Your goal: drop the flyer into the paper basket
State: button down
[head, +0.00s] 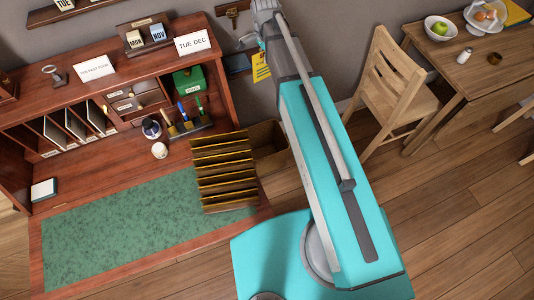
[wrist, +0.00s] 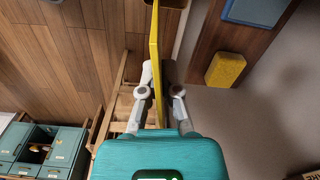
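The yellow flyer (head: 261,68) hangs beside my arm near the wall in the head view, with dark print on its face. In the wrist view, the flyer (wrist: 154,45) is seen nearly edge-on as a thin yellow strip between the fingers of my gripper (wrist: 160,92). The gripper is shut on it. In the head view the gripper is mostly hidden by my arm. A brown open-topped bin (head: 268,139), likely the paper basket, stands on the floor right of the desk, below the flyer. My arm covers part of its right side.
The wooden desk (head: 140,262) with a green mat and a slatted sorter (head: 222,170) is left of the bin. A wooden chair (head: 393,80) and a table (head: 480,65) stand to the right. The wrist view shows a yellow block (wrist: 225,69) near the wall.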

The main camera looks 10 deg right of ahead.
jog(key=w+d+f+b, duration=0.1)
jog(key=w+f+b, duration=0.1)
jog(key=f+b, duration=2.1)
jog(key=w+d+f+b, duration=0.1)
jog(key=w+f+b, duration=0.1)
jog(key=f+b, duration=2.2)
jog(key=shift+w+f+m, duration=0.2)
jog(key=shift+f+m, duration=0.1)
jog(key=shift+f, duration=0.45)
jog(key=shift+f, duration=0.1)
jog(key=shift+f+b, duration=2.9)
jog(key=shift+b, duration=0.2)
jog(key=c, duration=0.7)
grip_release()
jog(key=shift+s+r, duration=0.1)
jog(key=shift+s, duration=0.1)
